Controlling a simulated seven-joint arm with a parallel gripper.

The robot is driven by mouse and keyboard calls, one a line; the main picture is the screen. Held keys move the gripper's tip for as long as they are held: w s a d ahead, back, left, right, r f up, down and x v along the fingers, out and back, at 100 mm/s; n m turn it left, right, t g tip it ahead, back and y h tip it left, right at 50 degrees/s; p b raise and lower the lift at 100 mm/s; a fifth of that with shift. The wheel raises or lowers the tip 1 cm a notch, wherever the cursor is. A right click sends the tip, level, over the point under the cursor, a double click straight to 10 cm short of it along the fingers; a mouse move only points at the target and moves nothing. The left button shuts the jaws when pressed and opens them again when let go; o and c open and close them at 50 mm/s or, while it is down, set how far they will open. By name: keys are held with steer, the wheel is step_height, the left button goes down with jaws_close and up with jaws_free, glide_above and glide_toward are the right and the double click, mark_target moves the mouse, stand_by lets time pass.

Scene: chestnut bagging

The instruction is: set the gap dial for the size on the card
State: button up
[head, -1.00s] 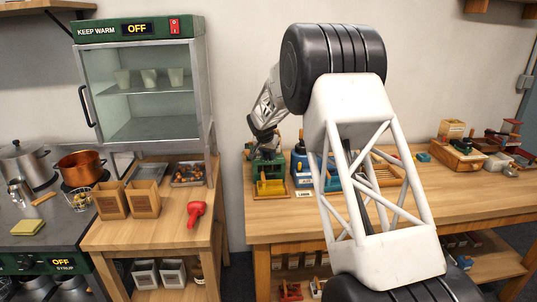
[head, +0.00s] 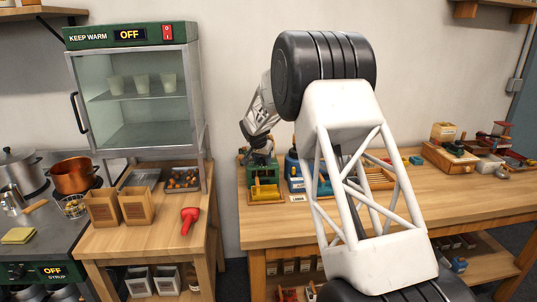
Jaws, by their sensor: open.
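A green machine with a yellow front part (head: 265,190) stands at the left end of the right-hand wooden bench. My gripper (head: 258,153) is just above or against the top of this machine, pointing down; it is open, but its fingers are small and partly lost against the green housing. I cannot tell whether they touch anything. A gap dial cannot be made out at this size. A small white card (head: 297,198) with dark lettering stands on the bench just right of the machine; its word is too small to read surely.
Blue equipment (head: 291,170) stands close right of the machine, partly behind my arm. Wooden boxes (head: 447,155) sit at the bench's right. A keep-warm cabinet (head: 135,95), marked OFF, stands left, with a red tool (head: 189,220) below. The bench's front strip is clear.

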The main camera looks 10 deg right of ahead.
steer(key=shift+w+r+n, duration=0.1)
steer(key=shift+r+n, duration=0.15)
steer(key=shift+n, duration=0.35)
steer(key=shift+n+t+y, duration=0.3)
steer(key=shift+n+y, duration=0.2)
steer(key=shift+n, duration=0.3)
steer(key=s+d+v, duration=0.1)
steer(key=v, duration=0.7)
steer(key=s+d+r+n, duration=0.1)
steer(key=s+r+n, duration=0.1)
steer(key=s, duration=0.5)
steer(key=s+d+r+n+y, duration=0.1)
steer(key=s+r+n, duration=0.1)
steer(key=s+r, duration=0.2)
steer(key=s+d+r+n+y, duration=0.1)
steer(key=s+r, duration=0.3)
steer(key=s, duration=0.5)
steer(key=shift+s+d+n+g, duration=0.3)
steer(key=shift+n+g, duration=0.1)
steer(key=shift+n, duration=0.2)
steer(key=shift+f, duration=0.1)
